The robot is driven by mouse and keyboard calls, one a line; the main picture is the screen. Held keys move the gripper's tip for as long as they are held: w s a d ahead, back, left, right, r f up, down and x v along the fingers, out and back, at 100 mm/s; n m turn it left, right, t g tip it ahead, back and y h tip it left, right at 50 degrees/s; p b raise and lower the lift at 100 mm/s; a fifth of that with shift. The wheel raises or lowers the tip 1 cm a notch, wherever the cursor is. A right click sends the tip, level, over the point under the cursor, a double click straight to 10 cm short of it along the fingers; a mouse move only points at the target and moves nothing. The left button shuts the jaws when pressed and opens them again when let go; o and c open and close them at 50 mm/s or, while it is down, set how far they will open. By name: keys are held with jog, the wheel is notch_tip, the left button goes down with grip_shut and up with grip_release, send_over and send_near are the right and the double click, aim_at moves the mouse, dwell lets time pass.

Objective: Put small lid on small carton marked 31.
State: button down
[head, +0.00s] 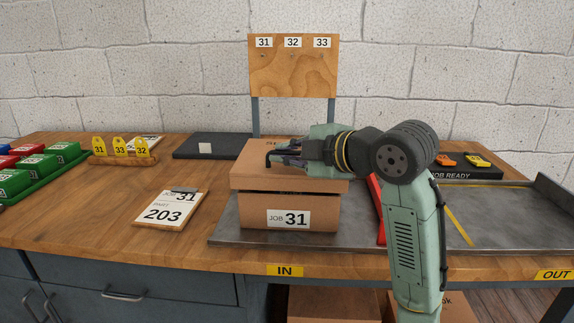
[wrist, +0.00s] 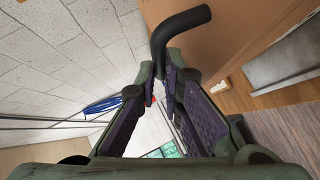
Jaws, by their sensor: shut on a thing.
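The small carton marked JOB 31 (head: 258,212) stands upright on a grey metal surface in the head view. The brown small lid (head: 260,182) lies over its top, roughly level and slightly overhanging at both sides. A dark line shows under the lid's front edge; I cannot tell if the lid is fully seated. My gripper (head: 280,159) is above the lid, shut on its black bent handle (head: 267,160). In the wrist view the handle (wrist: 182,28) stands between my fingertips (wrist: 160,72), with the lid's brown face (wrist: 235,35) beside it. My gripper hides part of the lid's top.
A red bar (head: 377,210) stands just right of the carton, partly behind my arm. A JOB 31 card (head: 170,209) lies left. Numbered yellow tags (head: 120,147), a dark mat (head: 225,151) and green bins (head: 38,165) are farther left. A JOB READY stand (head: 462,172) is back right.

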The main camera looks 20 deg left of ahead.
aim_at(284, 170)
jog(key=shift+f, duration=1.7)
jog(key=shift+f, duration=0.2)
jog(key=c, duration=1.7)
grip_release()
jog(key=shift+r, duration=0.1)
jog(key=shift+r+p, duration=0.25)
jog(key=shift+p, duration=0.1)
jog(key=b+v, duration=0.2)
jog(key=v, duration=1)
jog(key=shift+a, duration=0.1)
